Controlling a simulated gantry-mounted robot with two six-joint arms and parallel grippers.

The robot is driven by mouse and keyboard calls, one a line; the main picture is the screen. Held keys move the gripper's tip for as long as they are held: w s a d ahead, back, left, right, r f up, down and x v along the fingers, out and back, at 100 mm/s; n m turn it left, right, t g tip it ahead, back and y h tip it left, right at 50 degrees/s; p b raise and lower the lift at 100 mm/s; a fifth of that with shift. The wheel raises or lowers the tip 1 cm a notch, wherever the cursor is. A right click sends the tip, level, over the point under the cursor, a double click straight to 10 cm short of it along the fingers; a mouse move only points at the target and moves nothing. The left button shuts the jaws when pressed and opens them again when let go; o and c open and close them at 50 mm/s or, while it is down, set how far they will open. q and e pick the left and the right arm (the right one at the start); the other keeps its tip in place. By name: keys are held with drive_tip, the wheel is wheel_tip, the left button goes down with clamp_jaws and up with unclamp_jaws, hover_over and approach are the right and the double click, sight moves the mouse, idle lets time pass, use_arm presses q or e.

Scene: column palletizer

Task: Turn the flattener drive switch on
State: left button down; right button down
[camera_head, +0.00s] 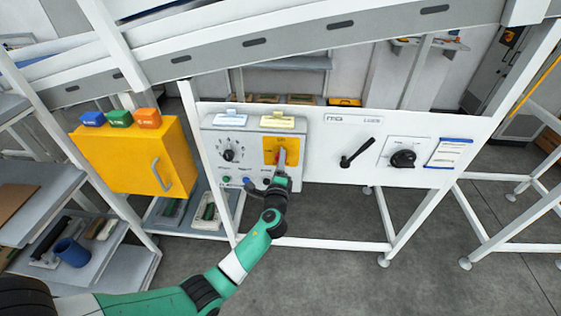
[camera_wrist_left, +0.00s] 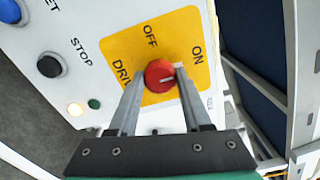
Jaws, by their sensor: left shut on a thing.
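The flattener drive switch is a red round knob (camera_wrist_left: 159,76) on a yellow plate (camera_wrist_left: 118,48) marked OFF, ON and DRIVE. A short pale line on the knob's face points roughly to the right in the left wrist view, toward the ON side. My left gripper (camera_wrist_left: 158,78) has one finger on each side of the knob and is shut on it. In the head view, my left gripper (camera_head: 282,160) reaches the yellow plate (camera_head: 269,144) on the grey control panel and hides part of the knob. My right gripper is in neither view.
A yellow cabinet (camera_head: 131,160) stands further left; a black lever (camera_head: 357,153) and rotary switch (camera_head: 403,158) are right.

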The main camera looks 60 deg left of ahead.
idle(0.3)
use_arm(q)
drive_tip(key=shift+c, duration=1.7)
unclamp_jaws()
drive_tip(key=p+v, duration=0.1)
drive_tip(key=v, duration=1)
drive_tip(key=shift+d, duration=0.35)
drive_tip(key=shift+s, duration=0.1)
